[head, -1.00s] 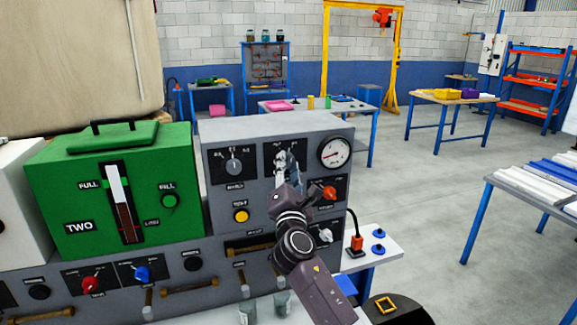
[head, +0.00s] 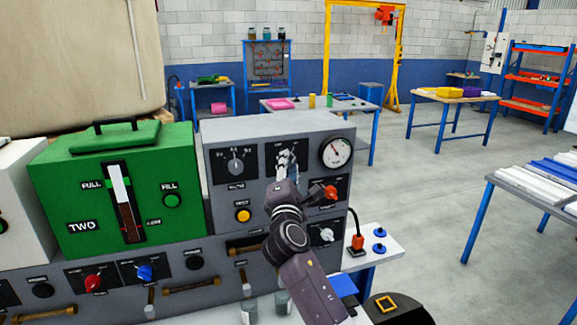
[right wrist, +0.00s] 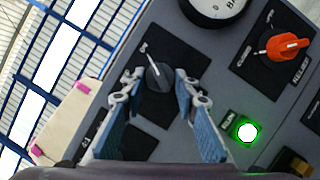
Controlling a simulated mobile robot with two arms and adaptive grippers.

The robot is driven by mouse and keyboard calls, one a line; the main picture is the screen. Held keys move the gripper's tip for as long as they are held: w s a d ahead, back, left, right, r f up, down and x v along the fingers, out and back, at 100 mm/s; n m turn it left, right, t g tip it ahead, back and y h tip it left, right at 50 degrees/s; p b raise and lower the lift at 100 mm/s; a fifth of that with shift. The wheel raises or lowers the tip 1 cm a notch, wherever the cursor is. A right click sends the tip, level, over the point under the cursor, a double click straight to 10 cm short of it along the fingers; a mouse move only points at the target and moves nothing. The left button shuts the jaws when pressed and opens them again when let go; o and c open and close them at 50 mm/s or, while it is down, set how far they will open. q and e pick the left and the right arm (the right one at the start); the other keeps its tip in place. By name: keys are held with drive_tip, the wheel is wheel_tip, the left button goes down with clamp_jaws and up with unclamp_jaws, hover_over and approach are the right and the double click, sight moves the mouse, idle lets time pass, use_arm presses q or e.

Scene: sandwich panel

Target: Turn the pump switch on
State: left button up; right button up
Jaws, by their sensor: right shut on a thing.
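The grey control panel (head: 222,141) stands in the middle of the head view. My right gripper (head: 288,162) is at its upper middle, in front of a switch that it mostly hides there. In the right wrist view, a dark round switch knob (right wrist: 159,77) with a white pointer line sits between the fingertips, and my right gripper (right wrist: 152,88) is shut on it. The label of this switch is too small to read. A lamp (right wrist: 247,131) near it glows green. My left gripper is not in view.
A pressure gauge (head: 336,152) is right of the gripper, with an orange-red knob (head: 327,192) below it. Another dark knob (head: 235,166) and a yellow button (head: 243,215) are to the left. A green tank (head: 65,190) stands beside the panel.

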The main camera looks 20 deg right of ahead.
drive_tip(key=o, duration=1.2)
drive_tip(key=shift+c, duration=0.2)
drive_tip(key=v, duration=1.2)
